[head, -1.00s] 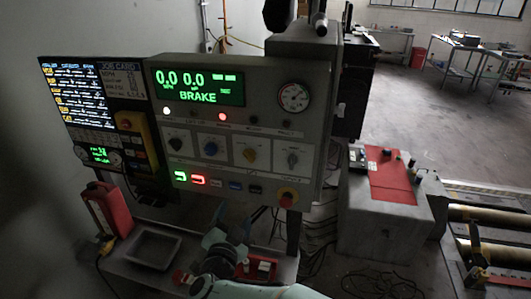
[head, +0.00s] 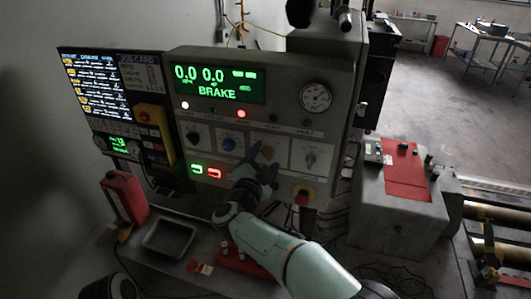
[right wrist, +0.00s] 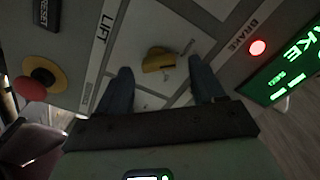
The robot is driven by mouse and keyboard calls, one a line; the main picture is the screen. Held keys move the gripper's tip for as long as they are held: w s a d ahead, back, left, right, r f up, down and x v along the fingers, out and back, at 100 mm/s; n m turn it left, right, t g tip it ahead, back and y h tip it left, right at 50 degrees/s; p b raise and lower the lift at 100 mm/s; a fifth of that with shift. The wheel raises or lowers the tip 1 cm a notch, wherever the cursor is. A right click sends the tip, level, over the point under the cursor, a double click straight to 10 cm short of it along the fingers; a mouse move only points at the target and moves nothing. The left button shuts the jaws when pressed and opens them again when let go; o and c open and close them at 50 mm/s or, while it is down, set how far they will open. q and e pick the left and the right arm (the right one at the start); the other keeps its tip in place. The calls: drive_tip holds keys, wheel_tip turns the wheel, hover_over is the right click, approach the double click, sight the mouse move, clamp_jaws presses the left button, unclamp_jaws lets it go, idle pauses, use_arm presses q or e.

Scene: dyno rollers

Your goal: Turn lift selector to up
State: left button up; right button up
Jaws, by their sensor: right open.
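The panel has a row of selector knobs: black (head: 193,137), blue (head: 228,144), yellow (head: 266,152) and grey (head: 310,157). In the right wrist view, the yellow knob (right wrist: 157,61) sits on a pale plate beside a strip lettered LIFT (right wrist: 103,28). My right gripper (head: 262,166) is at the panel, just below and partly over the yellow knob in the head view. In the wrist view its open fingers (right wrist: 162,82) point toward the knob, one on each side, with no visible grip. Contact cannot be told. My left gripper does not show.
A red-and-yellow stop button (head: 304,194) is right of my right gripper; lit buttons (head: 206,171) are to its left. A grey tray (head: 168,238) and red bottle (head: 124,197) stand at left. A grey box with red top (head: 403,175) stands right.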

drive_tip(key=shift+x, duration=0.8)
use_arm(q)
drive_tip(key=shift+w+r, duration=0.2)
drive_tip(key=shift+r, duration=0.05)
use_arm(e)
drive_tip(key=shift+s, duration=0.1)
